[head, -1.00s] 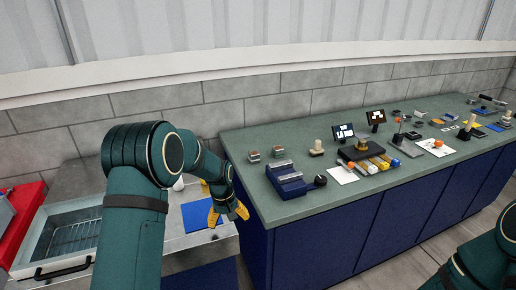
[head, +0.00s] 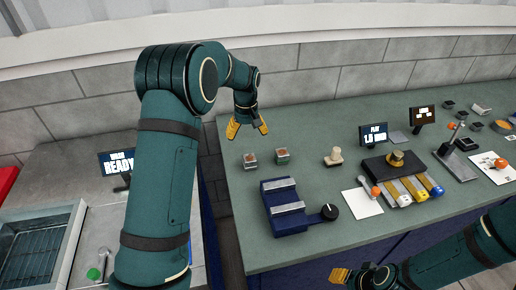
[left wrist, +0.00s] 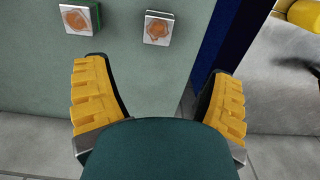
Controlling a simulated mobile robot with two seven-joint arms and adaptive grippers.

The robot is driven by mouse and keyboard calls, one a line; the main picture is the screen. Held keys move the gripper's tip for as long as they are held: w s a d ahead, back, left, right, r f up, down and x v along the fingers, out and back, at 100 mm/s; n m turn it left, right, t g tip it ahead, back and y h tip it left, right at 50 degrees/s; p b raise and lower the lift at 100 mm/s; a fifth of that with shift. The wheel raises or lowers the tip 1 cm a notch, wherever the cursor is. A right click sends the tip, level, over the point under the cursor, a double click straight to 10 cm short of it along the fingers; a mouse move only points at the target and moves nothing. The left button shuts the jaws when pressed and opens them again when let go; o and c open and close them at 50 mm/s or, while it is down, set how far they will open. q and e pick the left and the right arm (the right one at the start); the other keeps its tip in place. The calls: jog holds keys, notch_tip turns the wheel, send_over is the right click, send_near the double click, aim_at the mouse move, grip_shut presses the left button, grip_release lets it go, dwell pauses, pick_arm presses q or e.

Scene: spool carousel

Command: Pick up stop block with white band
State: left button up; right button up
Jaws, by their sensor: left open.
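Two small blocks with brown-orange tops stand near the left end of the green counter. The left one (head: 250,160) shows a pale, whitish band, and the right one (head: 282,155) shows a green band. In the left wrist view the pale-banded block (left wrist: 158,28) is at top centre and the green-banded block (left wrist: 80,17) at top left. My left gripper (head: 247,130) is open and empty, fingers down, near the counter's back left corner, apart from both blocks. My right gripper (head: 345,275) is partly visible at the bottom; its opening is unclear.
A blue fixture (head: 285,208) with a black knob sits in front of the blocks. A pale knob-shaped piece (head: 333,156) and a dark device (head: 395,165) stand to the right. The counter (head: 245,195) is clear around the blocks. A screen (head: 117,162) stands on the left bench.

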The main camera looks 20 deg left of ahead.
aim_at(249, 157)
pick_arm(q)
notch_tip(249, 157, down, 8)
jog(key=shift+f, duration=0.1)
jog(key=shift+d+f, duration=0.15)
jog(key=shift+f, duration=1.2)
jog(key=shift+d+f, duration=0.15)
jog(key=shift+f, duration=1.15)
jog(key=shift+r, duration=0.1)
jog(key=c, duration=1.4)
